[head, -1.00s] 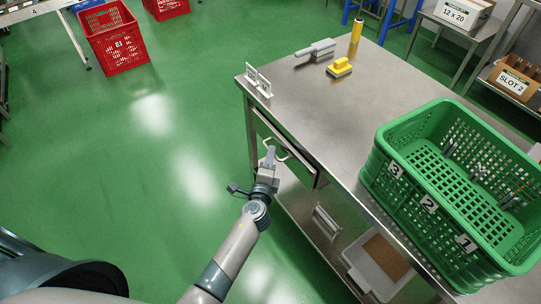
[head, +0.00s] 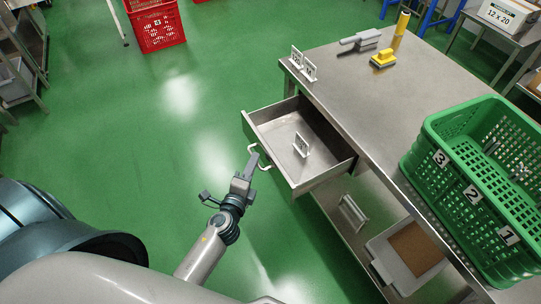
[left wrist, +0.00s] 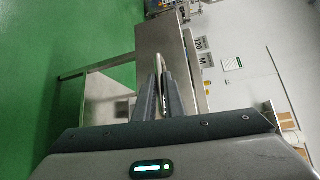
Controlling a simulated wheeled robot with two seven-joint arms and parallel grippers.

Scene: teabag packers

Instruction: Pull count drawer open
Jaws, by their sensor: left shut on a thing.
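The count drawer (head: 278,137) is a steel drawer under the near left end of the steel table. It stands pulled well out, and its inside shows. A small white stand with dark marks (head: 301,145) is in it. The pale bar handle (head: 264,166) is on its front. My left gripper (head: 254,160) is at the handle, shut on it. In the left wrist view the two fingers of my left gripper (left wrist: 158,82) close around the pale handle (left wrist: 157,63). My right gripper is not in view.
The steel table (head: 352,85) bears a green crate (head: 433,180), white stands (head: 303,64), a grey scoop-like tool (head: 364,38), a yellow brush (head: 383,59) and a yellow cylinder (head: 401,24). A grey bin (head: 383,268) is on the lower shelf. The green floor left of the drawer is clear.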

